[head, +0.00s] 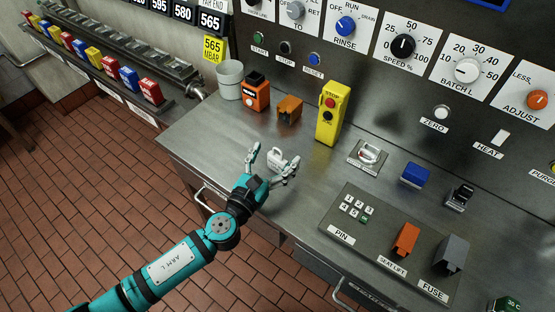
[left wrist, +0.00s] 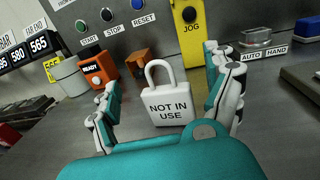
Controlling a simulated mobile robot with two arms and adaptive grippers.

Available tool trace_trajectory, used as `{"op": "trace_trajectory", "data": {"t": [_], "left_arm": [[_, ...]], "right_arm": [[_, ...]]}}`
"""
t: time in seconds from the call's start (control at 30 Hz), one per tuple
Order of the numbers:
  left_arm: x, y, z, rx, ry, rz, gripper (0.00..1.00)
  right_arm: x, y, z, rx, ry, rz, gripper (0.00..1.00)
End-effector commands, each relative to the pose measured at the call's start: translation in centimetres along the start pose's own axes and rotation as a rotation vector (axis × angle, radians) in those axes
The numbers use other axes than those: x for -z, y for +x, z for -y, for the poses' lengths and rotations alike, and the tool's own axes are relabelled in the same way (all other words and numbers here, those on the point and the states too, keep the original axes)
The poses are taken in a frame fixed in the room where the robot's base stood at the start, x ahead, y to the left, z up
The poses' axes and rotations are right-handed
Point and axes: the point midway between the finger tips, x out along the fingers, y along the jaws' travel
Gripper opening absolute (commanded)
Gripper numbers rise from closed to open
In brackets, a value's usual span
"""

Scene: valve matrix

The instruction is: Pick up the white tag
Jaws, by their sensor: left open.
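The white tag (head: 283,164) is padlock-shaped and stands on the steel counter (head: 225,150). In the left wrist view the tag (left wrist: 168,105) faces me upright, with "NOT IN USE" in black on its body and a loop on top. My left gripper (head: 272,160) is open, its two fingers spread to either side of the tag. In the left wrist view the fingers of my left gripper (left wrist: 160,80) flank the tag, with gaps on both sides. The tag's lower edge is close to the gripper's teal body. My right gripper is not in view.
Behind the tag stand an orange "READY" block (head: 256,94), a brown-orange piece (head: 289,109), a white cup (head: 230,80) and a yellow pendant (head: 331,113). A grey panel (head: 375,237) with a keypad and switches lies to the right. The counter's front left is bare.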

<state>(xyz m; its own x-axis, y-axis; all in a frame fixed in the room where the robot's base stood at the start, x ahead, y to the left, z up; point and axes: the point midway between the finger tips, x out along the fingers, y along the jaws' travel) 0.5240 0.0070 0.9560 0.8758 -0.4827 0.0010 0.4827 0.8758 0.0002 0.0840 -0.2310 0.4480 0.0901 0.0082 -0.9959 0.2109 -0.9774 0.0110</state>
Motion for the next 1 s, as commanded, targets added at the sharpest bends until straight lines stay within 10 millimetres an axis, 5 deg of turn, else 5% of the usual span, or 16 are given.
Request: {"op": "trace_trajectory", "data": {"t": [0.37, 0.87, 1.0], "left_arm": [[0.14, 1.45, -0.06, -0.001, 0.000, -0.002, 0.86], [0.15, 1.41, -0.09, -0.002, 0.000, -0.002, 0.22], [0.13, 1.41, -0.09, -0.002, 0.000, -0.002, 0.20]], "right_arm": [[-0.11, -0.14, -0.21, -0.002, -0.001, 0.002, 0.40], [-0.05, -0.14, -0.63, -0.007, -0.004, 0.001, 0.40], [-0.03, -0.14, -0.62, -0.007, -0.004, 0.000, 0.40]]}}
